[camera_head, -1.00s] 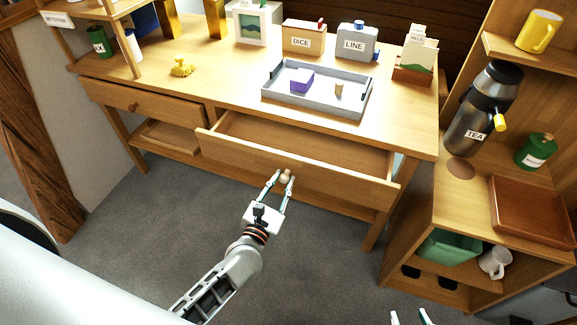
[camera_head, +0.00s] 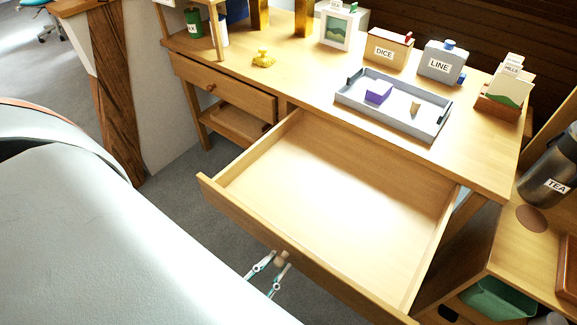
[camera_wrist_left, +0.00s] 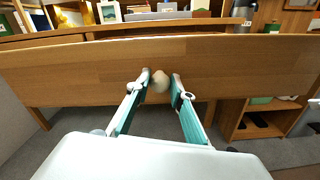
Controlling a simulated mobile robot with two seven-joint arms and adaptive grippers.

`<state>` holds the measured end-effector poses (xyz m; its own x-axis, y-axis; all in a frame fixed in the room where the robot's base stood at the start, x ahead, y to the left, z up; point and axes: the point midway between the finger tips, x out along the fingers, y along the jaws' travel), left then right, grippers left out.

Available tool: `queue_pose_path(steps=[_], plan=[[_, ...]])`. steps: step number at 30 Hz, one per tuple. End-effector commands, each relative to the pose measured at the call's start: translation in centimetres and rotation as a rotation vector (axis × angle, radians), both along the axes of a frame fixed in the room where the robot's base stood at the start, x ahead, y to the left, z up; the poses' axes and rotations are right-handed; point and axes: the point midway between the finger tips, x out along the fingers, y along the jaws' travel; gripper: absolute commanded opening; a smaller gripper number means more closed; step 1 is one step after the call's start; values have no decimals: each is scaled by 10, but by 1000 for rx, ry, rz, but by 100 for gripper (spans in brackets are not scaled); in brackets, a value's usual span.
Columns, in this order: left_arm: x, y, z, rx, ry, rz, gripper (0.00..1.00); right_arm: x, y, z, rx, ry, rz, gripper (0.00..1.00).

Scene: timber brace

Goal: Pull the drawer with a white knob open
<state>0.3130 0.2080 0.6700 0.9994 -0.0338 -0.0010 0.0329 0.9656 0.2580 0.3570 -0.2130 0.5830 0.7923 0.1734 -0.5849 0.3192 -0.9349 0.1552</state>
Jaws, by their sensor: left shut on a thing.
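The wide drawer (camera_head: 330,190) under the desk top stands far out, and its inside looks empty. Its pale round knob (camera_head: 281,258) sits on the middle of the front panel. My left gripper (camera_head: 268,268) is at the knob with its two fingers on either side, shut on it. In the left wrist view the knob (camera_wrist_left: 159,77) shows between the fingertips against the drawer front (camera_wrist_left: 90,72). My right gripper is not in view.
A second drawer with a brown knob (camera_head: 211,88) is at the left of the desk. A grey tray (camera_head: 395,115) with small items, a DICE box (camera_head: 388,50) and a LINE box (camera_head: 441,62) stand on top. A shelf with a TEA flask (camera_head: 553,170) is at the right.

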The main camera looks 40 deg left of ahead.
Motion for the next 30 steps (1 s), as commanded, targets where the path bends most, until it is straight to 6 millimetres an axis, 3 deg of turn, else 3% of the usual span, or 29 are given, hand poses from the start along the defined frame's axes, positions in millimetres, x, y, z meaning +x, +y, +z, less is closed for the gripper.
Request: queue_pose_path(steps=[5,16,17,18,30], plan=[[-11,0,0,2,-2,-1,0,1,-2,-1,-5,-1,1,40],[-12,1,1,3,-3,-1,0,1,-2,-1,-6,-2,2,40],[-12,1,1,3,-3,-1,27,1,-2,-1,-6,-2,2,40],[-12,1,1,3,-3,-1,38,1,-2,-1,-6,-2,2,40],[-14,1,0,2,0,-1,40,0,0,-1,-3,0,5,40]])
